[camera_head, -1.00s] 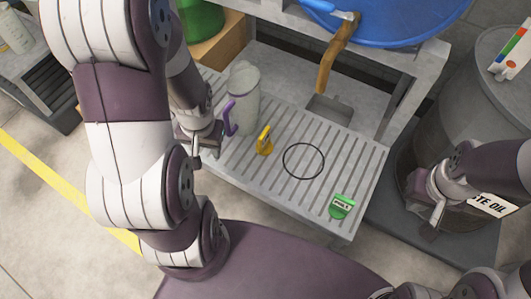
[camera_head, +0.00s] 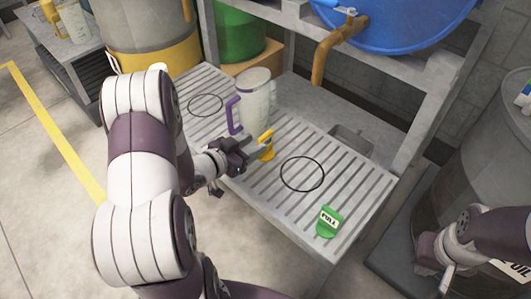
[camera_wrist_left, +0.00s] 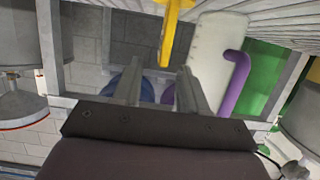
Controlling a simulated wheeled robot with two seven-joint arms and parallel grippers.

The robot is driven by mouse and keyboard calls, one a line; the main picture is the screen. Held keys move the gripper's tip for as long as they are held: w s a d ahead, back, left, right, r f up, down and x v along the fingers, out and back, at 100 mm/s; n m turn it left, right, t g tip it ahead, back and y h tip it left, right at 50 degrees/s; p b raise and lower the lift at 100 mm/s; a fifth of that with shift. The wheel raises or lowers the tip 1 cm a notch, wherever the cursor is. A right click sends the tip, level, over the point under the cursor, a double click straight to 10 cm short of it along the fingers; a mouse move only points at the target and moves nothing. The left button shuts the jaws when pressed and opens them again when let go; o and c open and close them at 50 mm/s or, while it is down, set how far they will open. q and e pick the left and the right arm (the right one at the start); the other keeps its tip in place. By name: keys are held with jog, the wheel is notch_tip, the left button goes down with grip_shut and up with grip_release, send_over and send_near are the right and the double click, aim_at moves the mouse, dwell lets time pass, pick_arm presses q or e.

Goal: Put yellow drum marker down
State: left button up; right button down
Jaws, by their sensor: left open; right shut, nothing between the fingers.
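The yellow drum marker (camera_head: 266,146) stands on the slatted grate (camera_head: 330,218), right of a jug with a purple handle. My left gripper (camera_head: 240,160) is open and empty, just left of the marker at the grate's front edge. In the left wrist view the marker (camera_wrist_left: 172,35) is beyond the open fingers (camera_wrist_left: 160,90), with nothing between them. My right gripper (camera_head: 442,262) is at the lower right, shut and empty, apart from the marker.
The jug (camera_head: 256,98) stands close behind the marker. Black rings (camera_head: 302,190) and (camera_head: 206,93) lie on the grate. A green "FULL" marker (camera_head: 329,222) is near the front right corner. A blue drum (camera_head: 395,20) with a tap is above; a grey drum (camera_head: 470,150) stands right.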

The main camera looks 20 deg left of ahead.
aim_at(258, 140)
pick_arm(q)
jog(key=shift+w+d+f, duration=0.15)
jog(key=shift+w+f, duration=0.15)
jog(key=shift+w, duration=0.2)
jog(key=b+x, duration=0.3)
jog(key=x, duration=0.2)
jog(key=shift+w+b, duration=0.15)
jog(key=shift+b, duration=0.2)
jog(key=shift+r, duration=0.15)
grip_shut()
